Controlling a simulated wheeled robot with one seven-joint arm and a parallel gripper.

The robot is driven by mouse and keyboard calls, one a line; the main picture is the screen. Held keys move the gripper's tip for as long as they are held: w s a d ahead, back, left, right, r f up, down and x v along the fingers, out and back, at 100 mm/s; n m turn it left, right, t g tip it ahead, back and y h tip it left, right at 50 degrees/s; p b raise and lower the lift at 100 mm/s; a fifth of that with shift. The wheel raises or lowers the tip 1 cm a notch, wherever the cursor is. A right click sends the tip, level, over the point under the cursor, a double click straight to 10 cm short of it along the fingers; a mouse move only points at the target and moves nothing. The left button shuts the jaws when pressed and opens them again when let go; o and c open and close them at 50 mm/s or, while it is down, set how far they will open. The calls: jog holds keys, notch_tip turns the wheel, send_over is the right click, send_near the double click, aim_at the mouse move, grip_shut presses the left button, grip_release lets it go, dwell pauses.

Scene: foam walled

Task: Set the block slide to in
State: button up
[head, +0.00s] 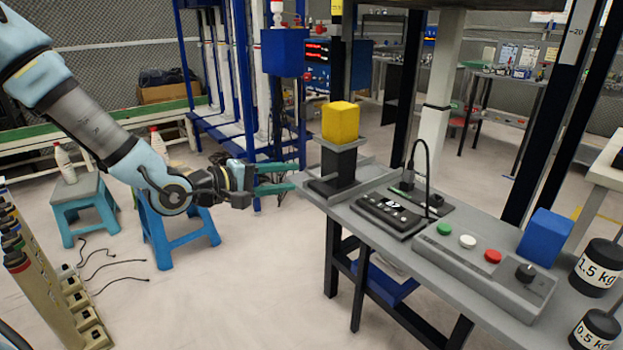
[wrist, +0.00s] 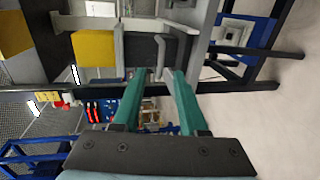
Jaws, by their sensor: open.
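In the wrist view, turned sideways, the yellow block (wrist: 94,48) and dark block (wrist: 146,49) lie ahead of the fingers. My gripper (head: 294,177) is open and empty, its green fingers spread and pointing at the slide from the left. In the wrist view the fingertips (wrist: 157,74) appear just short of the dark block; exact contact cannot be told.
On the bench (head: 445,273) are a black control box (head: 392,213), a button panel (head: 484,270) with a knob, a blue block (head: 546,238) and black weights (head: 595,267). Blue stools (head: 178,228) stand left. Blue uprights (head: 241,85) rise behind my gripper.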

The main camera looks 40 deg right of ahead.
aim_at(311, 175)
jog(key=x, duration=0.7)
jog(key=shift+d+f, duration=0.15)
jog(key=shift+d, duration=0.1)
jog(key=shift+c, duration=0.2)
grip_shut()
dwell(1.0)
